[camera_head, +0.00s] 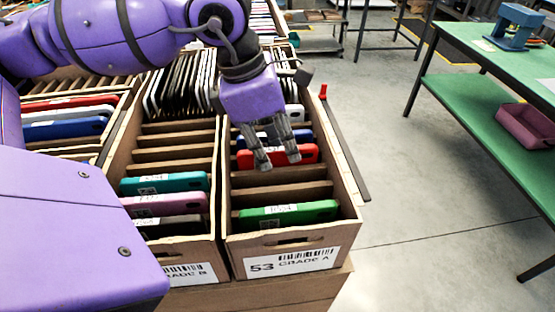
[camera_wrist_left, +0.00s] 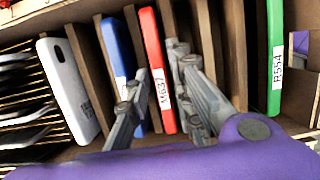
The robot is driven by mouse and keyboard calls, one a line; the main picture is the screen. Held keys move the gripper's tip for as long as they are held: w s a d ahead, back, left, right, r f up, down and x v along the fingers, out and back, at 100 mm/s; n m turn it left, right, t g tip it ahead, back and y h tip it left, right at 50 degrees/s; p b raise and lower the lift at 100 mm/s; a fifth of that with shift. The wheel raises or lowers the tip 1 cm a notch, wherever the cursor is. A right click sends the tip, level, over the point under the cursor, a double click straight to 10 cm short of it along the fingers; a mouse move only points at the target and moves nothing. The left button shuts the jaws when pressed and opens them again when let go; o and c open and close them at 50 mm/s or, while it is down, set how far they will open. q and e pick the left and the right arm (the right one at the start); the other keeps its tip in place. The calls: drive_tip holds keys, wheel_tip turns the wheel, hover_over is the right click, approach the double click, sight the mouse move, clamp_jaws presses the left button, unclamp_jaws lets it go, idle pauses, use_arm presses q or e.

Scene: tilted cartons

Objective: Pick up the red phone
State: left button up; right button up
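The red phone (camera_head: 307,153) stands on edge in a slot of the carton marked 53 GRADE A (camera_head: 345,222). In the left wrist view the red phone (camera_wrist_left: 150,35) carries a white label reading M637. My left gripper (camera_head: 278,161) points down over this carton, in front of the phone's left part in the head view. In the left wrist view its fingers (camera_wrist_left: 160,62) are apart, one on each side of the red phone. I cannot tell whether either finger touches it. My right gripper is not in view.
A blue phone (camera_wrist_left: 115,50) and a white phone (camera_wrist_left: 68,90) stand on one side, a green phone (camera_head: 290,213) on the other. Cardboard dividers separate the slots. A GRADE B carton (camera_head: 180,246) adjoins on the left. Floor (camera_head: 430,210) is clear toward the green table (camera_head: 490,60).

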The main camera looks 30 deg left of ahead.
use_arm(q)
clamp_jaws()
drive_tip(key=shift+r, duration=0.15)
